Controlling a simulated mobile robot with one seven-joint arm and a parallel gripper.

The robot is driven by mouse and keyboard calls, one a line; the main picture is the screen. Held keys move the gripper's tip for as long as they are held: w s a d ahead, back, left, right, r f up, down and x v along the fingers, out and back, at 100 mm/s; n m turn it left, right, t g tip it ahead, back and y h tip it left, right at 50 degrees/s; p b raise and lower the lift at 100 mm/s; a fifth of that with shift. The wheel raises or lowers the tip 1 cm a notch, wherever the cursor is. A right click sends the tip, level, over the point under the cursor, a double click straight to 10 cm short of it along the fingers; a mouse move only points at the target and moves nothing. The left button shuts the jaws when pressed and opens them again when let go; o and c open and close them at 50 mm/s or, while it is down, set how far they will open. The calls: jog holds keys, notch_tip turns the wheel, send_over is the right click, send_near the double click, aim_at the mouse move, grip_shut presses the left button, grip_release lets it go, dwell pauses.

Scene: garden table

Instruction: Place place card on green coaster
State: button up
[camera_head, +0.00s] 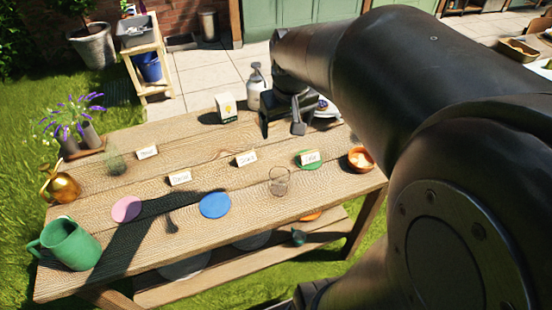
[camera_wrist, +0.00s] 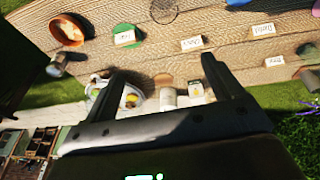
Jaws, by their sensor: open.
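A small white place card (camera_head: 310,157) stands on the green coaster (camera_head: 301,153) at the table's right side, with coaster showing around its base. In the wrist view the card (camera_wrist: 125,39) also sits over the green coaster (camera_wrist: 136,32). Three similar cards stand elsewhere on the table: one in the middle (camera_head: 246,158), one left of it (camera_head: 180,177) and one at the back left (camera_head: 147,151). My gripper (camera_head: 282,128) is open over the table's back edge, apart from the card and coaster. Its two spread fingers (camera_wrist: 162,68) hold nothing.
A terracotta bowl (camera_head: 361,159) stands right of the green coaster, and a clear glass (camera_head: 279,181) in front. A plate (camera_head: 327,112), bottle (camera_head: 255,86) and carton (camera_head: 226,107) are near my gripper.

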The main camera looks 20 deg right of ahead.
jog(key=s+a+r+t, duration=0.2)
jog(key=s+a, duration=0.5)
jog(key=s, duration=0.6)
jog(key=shift+a+t+y, duration=0.15)
jog(key=shift+t+y, duration=0.15)
jog(key=shift+y, duration=0.1)
